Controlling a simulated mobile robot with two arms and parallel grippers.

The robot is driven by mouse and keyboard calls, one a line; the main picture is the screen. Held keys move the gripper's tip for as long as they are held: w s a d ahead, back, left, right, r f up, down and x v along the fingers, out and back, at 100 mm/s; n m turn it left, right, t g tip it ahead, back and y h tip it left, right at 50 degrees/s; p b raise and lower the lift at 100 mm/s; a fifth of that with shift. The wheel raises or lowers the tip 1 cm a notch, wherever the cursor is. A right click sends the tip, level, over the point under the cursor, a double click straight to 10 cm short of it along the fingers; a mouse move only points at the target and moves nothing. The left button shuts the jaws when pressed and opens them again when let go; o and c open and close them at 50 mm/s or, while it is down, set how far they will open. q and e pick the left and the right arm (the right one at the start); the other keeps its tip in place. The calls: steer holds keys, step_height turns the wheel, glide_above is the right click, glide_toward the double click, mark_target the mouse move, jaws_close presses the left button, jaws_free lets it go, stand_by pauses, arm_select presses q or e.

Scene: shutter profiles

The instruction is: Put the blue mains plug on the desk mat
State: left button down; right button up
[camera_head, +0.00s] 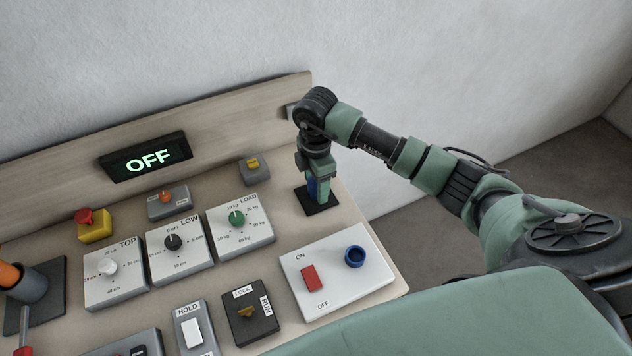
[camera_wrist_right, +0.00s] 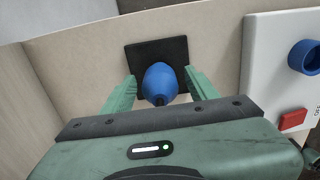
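The blue mains plug (camera_wrist_right: 160,82) is between the two fingers of my right gripper (camera_wrist_right: 160,75), with a narrow gap on each side, so the gripper looks open around it. The black square desk mat (camera_wrist_right: 172,48) is directly beneath the plug. It also shows in the head view (camera_head: 325,207). The plug appears upright on the mat, though its lower end is hidden. My left gripper is not in view.
A white panel (camera_head: 340,285) with a red ON/OFF switch (camera_head: 309,278) and a round blue socket (camera_head: 355,256) is nearby. White dial boxes, including LOAD (camera_head: 255,238), stand to the left. A back board with an OFF display (camera_head: 148,159) runs behind.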

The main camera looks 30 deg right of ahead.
steer(key=shift+r, duration=0.1)
step_height(320, 180, up, 11)
steer(key=b, duration=0.2)
steer(key=shift+w+b, duration=0.1)
steer(key=shift+b, duration=0.25)
steer(key=shift+r, duration=0.55)
